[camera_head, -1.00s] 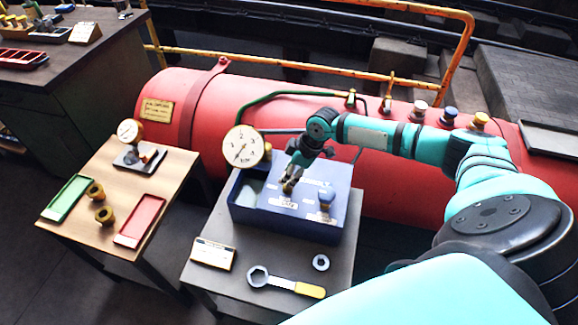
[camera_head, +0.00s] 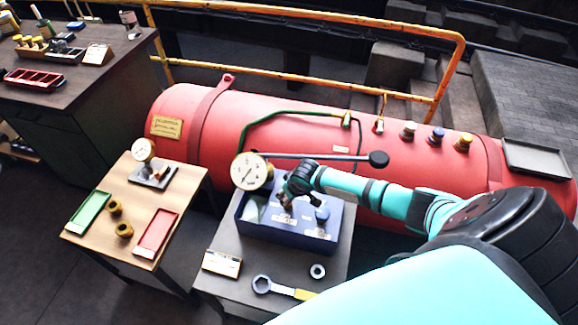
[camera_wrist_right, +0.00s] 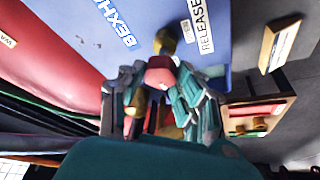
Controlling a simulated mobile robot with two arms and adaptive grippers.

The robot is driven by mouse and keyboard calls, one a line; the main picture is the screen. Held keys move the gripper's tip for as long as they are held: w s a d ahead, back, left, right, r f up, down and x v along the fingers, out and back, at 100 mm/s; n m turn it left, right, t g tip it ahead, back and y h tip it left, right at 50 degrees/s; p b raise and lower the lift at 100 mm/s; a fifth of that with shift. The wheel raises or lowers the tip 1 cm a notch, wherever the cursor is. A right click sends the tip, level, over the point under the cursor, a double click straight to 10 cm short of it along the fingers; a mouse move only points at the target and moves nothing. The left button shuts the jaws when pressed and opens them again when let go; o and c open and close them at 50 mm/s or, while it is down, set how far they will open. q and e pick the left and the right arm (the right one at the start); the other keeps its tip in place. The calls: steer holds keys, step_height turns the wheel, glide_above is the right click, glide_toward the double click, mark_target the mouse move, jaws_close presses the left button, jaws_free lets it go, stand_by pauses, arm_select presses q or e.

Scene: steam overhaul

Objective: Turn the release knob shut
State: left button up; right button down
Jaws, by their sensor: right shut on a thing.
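The blue test box (camera_head: 258,232) stands on the small grey table, with a white dial gauge (camera_head: 249,171) at its back left. My right gripper (camera_head: 287,201) is over the top of the box, pointing down. In the right wrist view my right gripper (camera_wrist_right: 162,92) is shut on the release knob (camera_wrist_right: 160,72), whose red part shows between the fingers. The RELEASE label (camera_wrist_right: 203,24) is beside it on the blue top. The fingers hide part of the knob, and its turn angle cannot be told. My left gripper is not in view.
A long lever (camera_head: 378,159) reaches right behind the wrist. A yellow-handled wrench (camera_head: 284,290) and a nut (camera_head: 317,271) lie in front. The red boiler (camera_head: 400,185) runs behind.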

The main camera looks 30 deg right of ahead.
steer(key=shift+r+m+p, duration=0.1)
steer(key=shift+m+p, duration=0.25)
steer(key=shift+m, duration=0.15)
steer(key=c, duration=0.9)
jaws_free()
steer(key=shift+c, duration=0.2)
steer(key=v, duration=1.2)
steer(key=shift+a, duration=0.25)
